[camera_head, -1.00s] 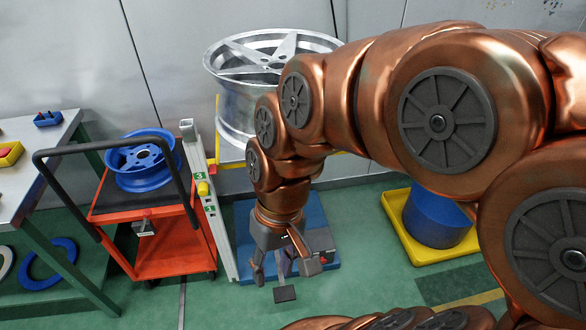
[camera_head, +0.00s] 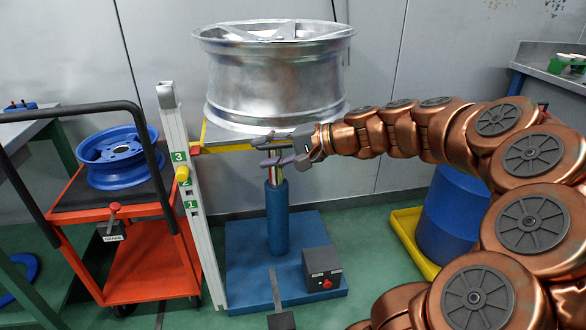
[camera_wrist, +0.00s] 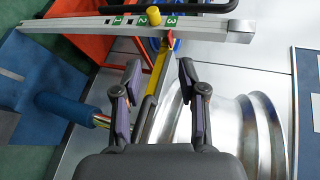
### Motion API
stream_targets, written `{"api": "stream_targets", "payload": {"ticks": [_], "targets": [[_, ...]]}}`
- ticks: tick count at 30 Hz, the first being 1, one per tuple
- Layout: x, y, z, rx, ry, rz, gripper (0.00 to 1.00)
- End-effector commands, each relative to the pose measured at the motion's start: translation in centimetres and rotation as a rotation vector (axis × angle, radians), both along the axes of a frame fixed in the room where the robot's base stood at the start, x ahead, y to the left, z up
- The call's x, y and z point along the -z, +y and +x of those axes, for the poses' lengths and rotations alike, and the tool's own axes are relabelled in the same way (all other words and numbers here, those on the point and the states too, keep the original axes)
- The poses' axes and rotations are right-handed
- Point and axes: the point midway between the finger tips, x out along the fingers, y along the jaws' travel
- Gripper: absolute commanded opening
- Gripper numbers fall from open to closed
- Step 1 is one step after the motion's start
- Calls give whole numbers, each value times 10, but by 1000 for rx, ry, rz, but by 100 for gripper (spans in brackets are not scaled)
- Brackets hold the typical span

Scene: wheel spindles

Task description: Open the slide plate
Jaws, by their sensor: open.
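The plate under the big silver wheel (camera_head: 280,75), which I take for the slide plate (camera_head: 225,132), is grey with a yellow front edge. In the wrist view, its yellow edge (camera_wrist: 158,75) runs between my fingers, with a dark bar like a handle (camera_wrist: 146,118) near the left finger. My gripper (camera_head: 262,150) is open, level with the plate's front edge and above the blue column (camera_head: 277,215). In the wrist view my gripper (camera_wrist: 160,68) has its two fingers spread. I cannot tell whether a finger touches the bar; part of the plate's edge is hidden behind my gripper.
A white post (camera_head: 190,200) marked 1, 2, 3 with a yellow knob (camera_head: 182,174) stands left; a red pointer (camera_head: 196,150) is near 3. An orange cart (camera_head: 150,260) holds a blue wheel (camera_head: 118,157). A blue drum (camera_head: 450,215) stands right. A control box (camera_head: 322,272) sits on the blue base.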

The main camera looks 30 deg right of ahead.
Motion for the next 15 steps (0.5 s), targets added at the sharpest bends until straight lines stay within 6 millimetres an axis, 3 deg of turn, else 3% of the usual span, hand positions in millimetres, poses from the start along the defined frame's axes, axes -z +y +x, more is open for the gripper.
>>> {"api": "stream_targets", "payload": {"ticks": [1, 6, 10, 15], "targets": [[21, -27, 4, 61, -21, 37, 41], [37, -98, 8, 221, -87, 140, 41], [44, -133, 6, 297, -117, 181, 41], [46, -148, 7, 332, -131, 201, 41]]}}
